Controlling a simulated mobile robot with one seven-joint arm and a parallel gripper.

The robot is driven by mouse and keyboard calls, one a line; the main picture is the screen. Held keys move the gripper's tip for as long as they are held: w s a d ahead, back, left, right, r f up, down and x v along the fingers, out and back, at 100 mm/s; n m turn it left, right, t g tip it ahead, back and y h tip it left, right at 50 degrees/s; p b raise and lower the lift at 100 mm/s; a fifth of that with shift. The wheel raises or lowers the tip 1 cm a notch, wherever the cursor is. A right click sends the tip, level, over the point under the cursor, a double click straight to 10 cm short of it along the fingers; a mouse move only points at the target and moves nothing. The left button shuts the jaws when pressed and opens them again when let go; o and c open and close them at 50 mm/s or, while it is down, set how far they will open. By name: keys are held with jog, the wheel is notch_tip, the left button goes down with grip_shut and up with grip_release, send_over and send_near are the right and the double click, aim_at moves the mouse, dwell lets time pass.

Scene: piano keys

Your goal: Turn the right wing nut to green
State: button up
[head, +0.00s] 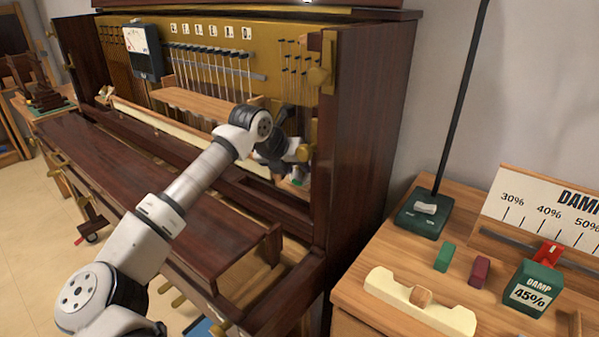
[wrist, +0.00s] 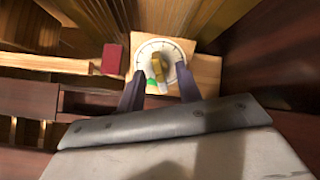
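In the wrist view a brass wing nut (wrist: 158,63) sits at the middle of a round white dial (wrist: 145,48) with dark tick marks. The wing nut stands roughly upright in the picture, with a pale tip at its lower end. A green mark (wrist: 151,82) shows on the dial's lower left, just beside that tip. My gripper (wrist: 160,77) is open, with one dark finger on each side of the lower dial. I see no clear contact with the wing nut. In the head view my gripper (head: 284,158) is inside the piano's right end, and the dial is mostly hidden.
The piano's dark right side panel (head: 362,115) stands close beside my gripper. A dark red block (wrist: 111,60) is left of the dial. Rows of rods (head: 215,70) stand behind my arm. A wooden side table (head: 375,285) at the right holds a damp gauge and small blocks.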

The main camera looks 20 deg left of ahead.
jog(key=shift+w+d+f+b, duration=0.15)
jog(key=shift+w+f+b, duration=0.2)
jog(key=shift+f, duration=0.2)
jog(key=shift+w, duration=0.1)
jog(key=shift+s+r, duration=0.4)
jog(key=shift+r, duration=0.1)
dwell(0.3)
jog(key=c, duration=0.7)
jog(key=shift+c, duration=0.2)
